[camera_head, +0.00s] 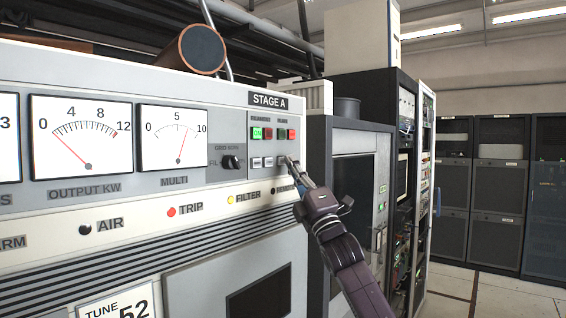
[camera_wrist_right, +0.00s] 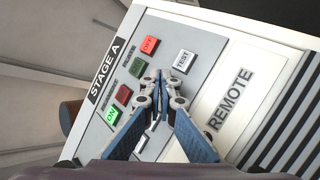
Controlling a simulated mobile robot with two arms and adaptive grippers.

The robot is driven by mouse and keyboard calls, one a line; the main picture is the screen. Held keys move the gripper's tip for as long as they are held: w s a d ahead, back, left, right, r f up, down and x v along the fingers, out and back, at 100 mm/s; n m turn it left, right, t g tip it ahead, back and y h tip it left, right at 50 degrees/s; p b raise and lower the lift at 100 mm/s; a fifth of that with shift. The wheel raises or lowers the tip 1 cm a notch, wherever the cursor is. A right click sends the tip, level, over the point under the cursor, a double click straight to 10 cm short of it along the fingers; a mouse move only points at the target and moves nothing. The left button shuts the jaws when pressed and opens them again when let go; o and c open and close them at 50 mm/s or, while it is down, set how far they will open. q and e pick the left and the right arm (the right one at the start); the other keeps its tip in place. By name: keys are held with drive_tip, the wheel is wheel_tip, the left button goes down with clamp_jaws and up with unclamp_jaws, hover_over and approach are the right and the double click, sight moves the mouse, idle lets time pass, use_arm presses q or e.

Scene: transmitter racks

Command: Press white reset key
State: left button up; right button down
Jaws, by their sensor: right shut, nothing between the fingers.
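The STAGE A control panel carries a row of small white keys (camera_head: 256,162) below the coloured lamp buttons in the head view. Their lettering is too small to read there, so I cannot pick out the reset key. In the right wrist view the end key (camera_wrist_right: 184,60) reads TEST and stands clear of the fingers. Other keys of the row are partly or wholly hidden behind the fingers. My right gripper (camera_head: 291,163) is shut and empty, its tips at the right end of the row; it also shows in the wrist view (camera_wrist_right: 163,78). I cannot tell whether it touches a key.
A green ON button (camera_head: 257,134) and red buttons (camera_head: 292,134) sit above the keys. A black rotary knob (camera_head: 232,162) stands left of them. A grey cabinet (camera_head: 350,130) stands close right of the panel. Open floor (camera_head: 490,290) lies further right.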

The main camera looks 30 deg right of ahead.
drive_tip(key=shift+w+a, duration=0.15)
drive_tip(key=shift+w, duration=0.2)
idle(0.3)
drive_tip(key=shift+s, duration=0.15)
drive_tip(key=shift+s+d, duration=0.25)
drive_tip(key=shift+s, duration=0.35)
drive_tip(key=s, duration=0.1)
drive_tip(key=s+d+b, duration=0.1)
drive_tip(key=s, duration=0.1)
drive_tip(key=s+d, duration=0.1)
drive_tip(key=shift+s+b, duration=0.3)
drive_tip(key=shift+b, duration=0.1)
drive_tip(key=shift+f, duration=0.1)
idle(0.9)
